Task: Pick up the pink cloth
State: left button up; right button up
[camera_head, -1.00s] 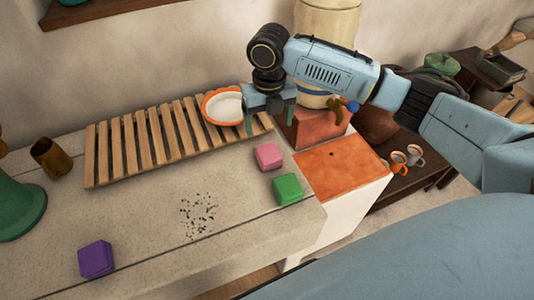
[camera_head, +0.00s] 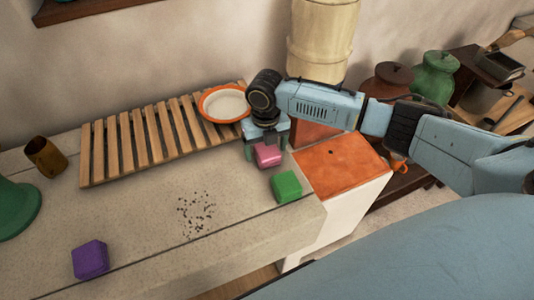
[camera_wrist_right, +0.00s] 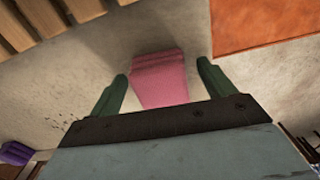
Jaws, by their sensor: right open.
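The pink cloth (camera_head: 267,155) is a small folded block on the stone counter, near its right end. In the right wrist view the pink cloth (camera_wrist_right: 159,78) lies between and just beyond the two green fingers. My right gripper (camera_head: 264,150) is open above the cloth, with a finger on either side of it in the picture. It also shows in the right wrist view (camera_wrist_right: 160,84), its fingers apart with nothing held. I cannot tell whether the fingers touch the cloth. My left gripper does not show.
A green block (camera_head: 287,187) sits close in front of the pink cloth. A purple block (camera_head: 90,259) lies front left. A wooden slatted rack (camera_head: 131,150) holds an orange-rimmed bowl (camera_head: 224,103) behind. Dark crumbs (camera_head: 196,212) lie mid-counter. An orange-topped unit (camera_head: 340,165) adjoins the right.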

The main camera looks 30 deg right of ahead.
jog(key=shift+r, duration=0.1)
jog(key=c, duration=1.1)
jog(key=shift+o, duration=0.2)
